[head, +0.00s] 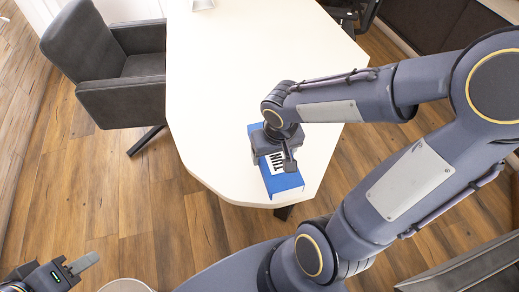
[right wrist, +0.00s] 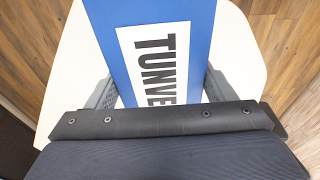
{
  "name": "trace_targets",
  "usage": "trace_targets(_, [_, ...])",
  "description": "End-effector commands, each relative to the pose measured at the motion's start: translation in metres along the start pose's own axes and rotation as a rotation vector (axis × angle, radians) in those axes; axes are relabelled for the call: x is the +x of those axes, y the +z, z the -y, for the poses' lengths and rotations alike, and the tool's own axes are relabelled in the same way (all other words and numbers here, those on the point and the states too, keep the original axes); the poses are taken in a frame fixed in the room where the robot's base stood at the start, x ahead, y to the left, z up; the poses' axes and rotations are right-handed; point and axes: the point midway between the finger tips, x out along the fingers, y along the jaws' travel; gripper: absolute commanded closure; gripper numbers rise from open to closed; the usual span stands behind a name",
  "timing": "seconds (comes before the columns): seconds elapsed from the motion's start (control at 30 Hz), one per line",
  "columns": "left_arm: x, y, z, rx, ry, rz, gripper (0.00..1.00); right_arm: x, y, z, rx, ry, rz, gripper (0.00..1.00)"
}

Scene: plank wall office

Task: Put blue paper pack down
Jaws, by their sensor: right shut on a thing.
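The blue paper pack (head: 286,184) has a white label with black letters. In the head view it is at the near end of the white table (head: 225,110), close to the edge. My right gripper (head: 275,146) is over the pack from above and shut on it. In the right wrist view the pack (right wrist: 113,50) lies between the two grey fingers, with the table behind it. I cannot tell whether the pack touches the tabletop. My left gripper (head: 80,266) is at the lower left over the floor, away from the table; its fingers are only partly clear.
A dark grey armchair (head: 125,95) stands at the table's left side. A dark chair (head: 350,12) is at the far right. A grey seat (head: 470,268) is at the lower right. Most of the tabletop is clear.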

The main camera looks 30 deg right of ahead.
Motion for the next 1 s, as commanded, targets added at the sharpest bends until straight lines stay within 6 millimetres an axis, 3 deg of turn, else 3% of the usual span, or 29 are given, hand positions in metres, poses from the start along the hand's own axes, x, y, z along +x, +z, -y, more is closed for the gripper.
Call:
trace_targets(0.13, [0.000, 0.000, 0.000, 0.000, 0.000, 0.000, 0.64, 0.023, -0.034, 0.007, 0.000, -0.001, 0.004, 0.60])
trace_targets(0.4, [0.005, 0.002, 0.002, 0.000, 0.000, 0.000, 0.64, 0.072, -0.062, 0.013, 0.001, -0.001, 0.001, 0.60])
trace_targets(0.57, [0.005, 0.003, 0.002, 0.000, 0.000, 0.000, 0.64, 0.081, -0.069, 0.014, 0.001, 0.000, -0.001, 0.60])
trace_targets(0.8, [0.011, 0.005, 0.005, 0.000, 0.000, 0.000, 0.64, 0.113, -0.069, 0.015, 0.000, 0.001, 0.001, 0.60])
trace_targets(1.0, [0.011, 0.005, 0.005, 0.000, 0.000, 0.000, 0.64, 0.117, -0.068, 0.015, 0.001, 0.000, -0.003, 0.60])
